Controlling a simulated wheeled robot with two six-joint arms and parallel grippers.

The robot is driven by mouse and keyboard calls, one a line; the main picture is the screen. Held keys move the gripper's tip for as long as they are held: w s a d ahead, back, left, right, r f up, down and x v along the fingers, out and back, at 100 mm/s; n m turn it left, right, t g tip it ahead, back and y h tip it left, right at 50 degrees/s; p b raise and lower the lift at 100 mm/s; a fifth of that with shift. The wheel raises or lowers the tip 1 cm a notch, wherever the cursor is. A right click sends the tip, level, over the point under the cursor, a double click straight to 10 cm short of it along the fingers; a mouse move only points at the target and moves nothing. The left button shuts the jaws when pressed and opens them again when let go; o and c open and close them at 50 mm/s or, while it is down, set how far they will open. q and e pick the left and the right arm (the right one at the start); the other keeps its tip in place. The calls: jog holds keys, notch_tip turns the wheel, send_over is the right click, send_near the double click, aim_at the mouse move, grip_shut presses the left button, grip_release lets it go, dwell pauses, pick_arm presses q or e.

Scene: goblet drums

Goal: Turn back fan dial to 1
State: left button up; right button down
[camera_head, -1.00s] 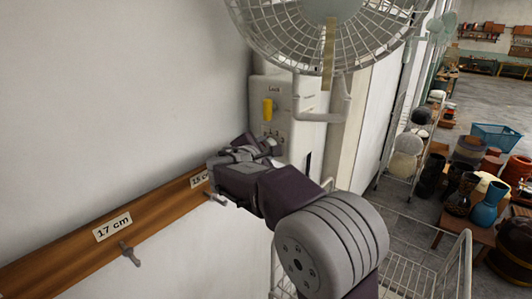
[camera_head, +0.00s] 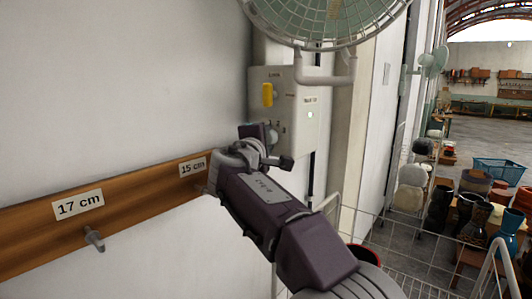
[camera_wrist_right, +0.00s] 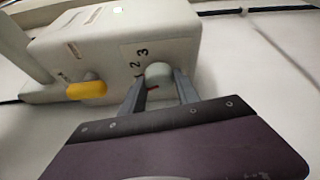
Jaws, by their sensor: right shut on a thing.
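The fan (camera_head: 330,22) stands above a cream control box (camera_head: 299,122) on the wall. In the right wrist view the fan dial (camera_wrist_right: 160,73) is a pale round knob on that box (camera_wrist_right: 115,35). The numerals 2 and 3 show beside it, and a small red mark shows at its lower left; the numeral nearest that mark is hard to read. My right gripper (camera_head: 272,142) is at the lower part of the box, shut on the dial, with one finger on each side (camera_wrist_right: 160,88). My left gripper is not in view.
A yellow lever (camera_head: 267,95) sticks out of the box above my right gripper and also shows in the wrist view (camera_wrist_right: 86,90). A wooden rail (camera_head: 130,205) with pegs runs along the wall at left. A wire cart (camera_head: 400,235) and several drums stand at right.

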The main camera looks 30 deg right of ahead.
dwell(0.3)
jog(key=c, duration=0.9)
grip_release()
jog(key=b+v, duration=0.3)
jog(key=v, duration=0.6)
